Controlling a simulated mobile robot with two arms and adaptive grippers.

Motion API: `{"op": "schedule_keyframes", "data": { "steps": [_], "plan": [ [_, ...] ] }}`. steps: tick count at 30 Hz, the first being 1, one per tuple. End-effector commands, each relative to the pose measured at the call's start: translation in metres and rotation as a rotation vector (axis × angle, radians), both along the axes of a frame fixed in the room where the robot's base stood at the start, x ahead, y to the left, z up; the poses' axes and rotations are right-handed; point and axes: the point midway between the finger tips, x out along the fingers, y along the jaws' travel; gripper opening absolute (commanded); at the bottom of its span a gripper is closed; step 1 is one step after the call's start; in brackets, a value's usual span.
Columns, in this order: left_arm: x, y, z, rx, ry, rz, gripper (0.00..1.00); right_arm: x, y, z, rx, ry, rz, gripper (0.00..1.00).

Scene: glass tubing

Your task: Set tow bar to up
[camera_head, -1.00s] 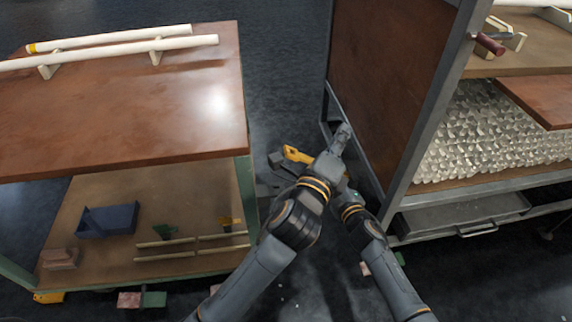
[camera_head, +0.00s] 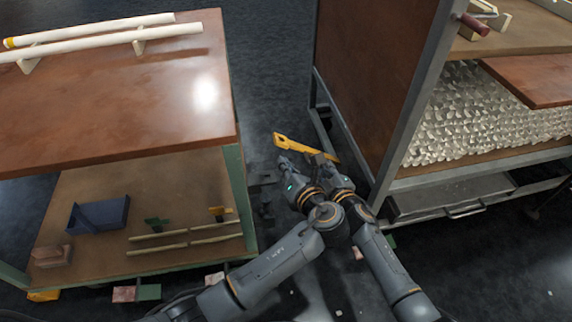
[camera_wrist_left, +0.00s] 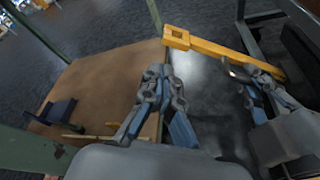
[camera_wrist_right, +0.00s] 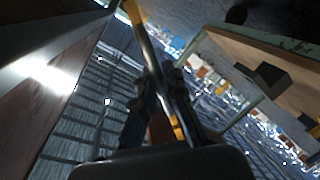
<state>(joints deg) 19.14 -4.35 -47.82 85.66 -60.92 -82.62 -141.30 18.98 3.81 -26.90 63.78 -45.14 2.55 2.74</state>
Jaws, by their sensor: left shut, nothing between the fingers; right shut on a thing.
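The yellow tow bar (camera_head: 298,145) slants between the table and the cart (camera_head: 375,80); its square-holed end (camera_wrist_left: 177,38) points left in the left wrist view. Its other end lies near the cart's lower frame; the joint there is not clear. My right gripper (camera_head: 318,160) is shut on the bar, along its length; the left wrist view shows this grip (camera_wrist_left: 240,72). My left gripper (camera_head: 283,160) is shut and empty, just below the bar's free end in the head view and apart from it. The right wrist view shows the bar (camera_wrist_right: 145,40) beyond the right fingers, blurred.
A brown table (camera_head: 120,110) with white tubes stands left, its lower shelf (camera_head: 120,185) holding a blue tray (camera_head: 100,215). The cart on the right carries glass pieces (camera_head: 490,115) and a metal drawer (camera_head: 450,195). Dark floor (camera_head: 270,60) is open beyond the bar.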

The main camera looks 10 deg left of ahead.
Motion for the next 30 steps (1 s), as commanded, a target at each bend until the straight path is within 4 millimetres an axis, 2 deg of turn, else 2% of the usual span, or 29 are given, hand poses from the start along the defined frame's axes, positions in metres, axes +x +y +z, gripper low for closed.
{"op": "schedule_keyframes", "data": {
  "steps": [6, 12, 25, 30],
  "plan": [
    [0.035, 0.02, -0.011, 0.0, 0.0, 0.001, 0.0, 0.0, -0.003, -0.002, -0.003, 0.004, -0.005, 0.0],
    [0.054, 0.03, -0.017, -0.002, -0.001, 0.0, 0.0, 0.0, -0.003, -0.002, -0.003, 0.004, -0.005, 0.0],
    [0.058, 0.033, -0.019, -0.004, 0.0, -0.002, 0.0, 0.0, -0.003, -0.002, -0.003, 0.005, -0.006, 0.0],
    [0.061, 0.025, -0.006, -0.005, -0.003, -0.002, 0.0, 0.0, -0.003, -0.002, -0.004, 0.004, -0.006, 0.0]
  ]
}}
